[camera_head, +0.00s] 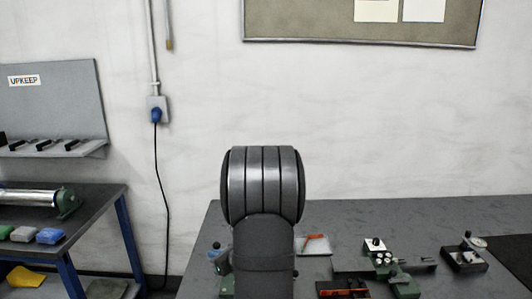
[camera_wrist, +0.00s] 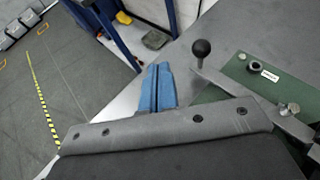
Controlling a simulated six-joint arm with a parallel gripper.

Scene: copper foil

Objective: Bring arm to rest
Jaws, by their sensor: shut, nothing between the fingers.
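My gripper (camera_wrist: 157,85) shows in the wrist view as two blue fingers side by side, pressed together with nothing between them. It hangs over the edge of the grey workbench, left of a lever with a black ball knob (camera_wrist: 201,48). I cannot tell how high the fingertips are above the surface. In the head view my own dark arm stands upright in the middle and hides part of the workbench (camera_head: 345,215); the gripper is not clearly seen there.
A green machine base (camera_wrist: 255,75) is right of the fingers. The bench holds a green fixture (camera_head: 385,262), a small dark vise-like device (camera_head: 464,255) and a light tray (camera_head: 314,245). A blue-legged side table (camera_head: 100,215) stands left, with floor between.

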